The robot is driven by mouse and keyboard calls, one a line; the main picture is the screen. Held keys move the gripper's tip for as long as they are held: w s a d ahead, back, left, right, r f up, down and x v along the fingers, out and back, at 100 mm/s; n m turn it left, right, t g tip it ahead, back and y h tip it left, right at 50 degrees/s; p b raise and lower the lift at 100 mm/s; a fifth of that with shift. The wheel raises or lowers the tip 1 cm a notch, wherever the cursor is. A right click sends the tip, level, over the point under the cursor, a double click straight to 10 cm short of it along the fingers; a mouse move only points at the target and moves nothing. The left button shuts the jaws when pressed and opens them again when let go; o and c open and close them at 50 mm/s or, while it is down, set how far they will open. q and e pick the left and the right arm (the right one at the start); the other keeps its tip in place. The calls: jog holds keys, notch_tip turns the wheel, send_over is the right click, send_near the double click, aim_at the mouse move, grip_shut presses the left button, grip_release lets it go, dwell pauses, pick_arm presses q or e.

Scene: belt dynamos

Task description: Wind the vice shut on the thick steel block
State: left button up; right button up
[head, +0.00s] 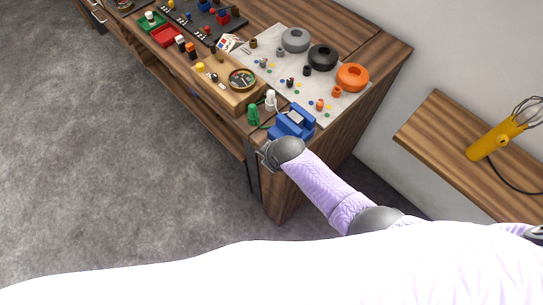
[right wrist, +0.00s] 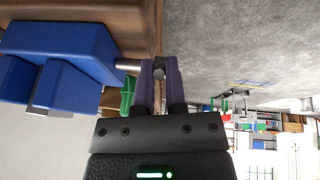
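The blue vice (head: 284,130) is fixed at the near right end of the workbench. A light grey piece (head: 297,118), apparently the steel block, sits between its jaws. In the right wrist view the vice (right wrist: 80,48) is at the upper left, its steel screw (right wrist: 128,65) pointing at my right gripper (right wrist: 160,62). The two purple fingers close around the dark round-ended vice handle (right wrist: 159,73). In the head view my grey wrist hides most of that gripper. My left gripper is not in view.
A green piece (head: 253,114) and a white piece (head: 271,100) stand beside the vice. A wooden box with a gauge (head: 242,79) and a pale mat (head: 285,68) with grey, black and orange rings lie beyond.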

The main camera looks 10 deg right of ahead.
grip_shut()
jog(key=shift+s+d+f+t+y, duration=0.1)
jog(key=shift+s+f+t+y, duration=0.15)
jog(key=shift+t+y, duration=0.25)
jog(key=shift+d+f+t+y+b, duration=0.1)
jog(key=shift+f+t+y+b, duration=0.35)
jog(key=shift+t+b, duration=0.4)
jog(key=t+y+b, duration=0.2)
jog(key=t+b, duration=0.1)
jog(key=shift+s+f, duration=0.15)
jog(key=shift+f, duration=0.25)
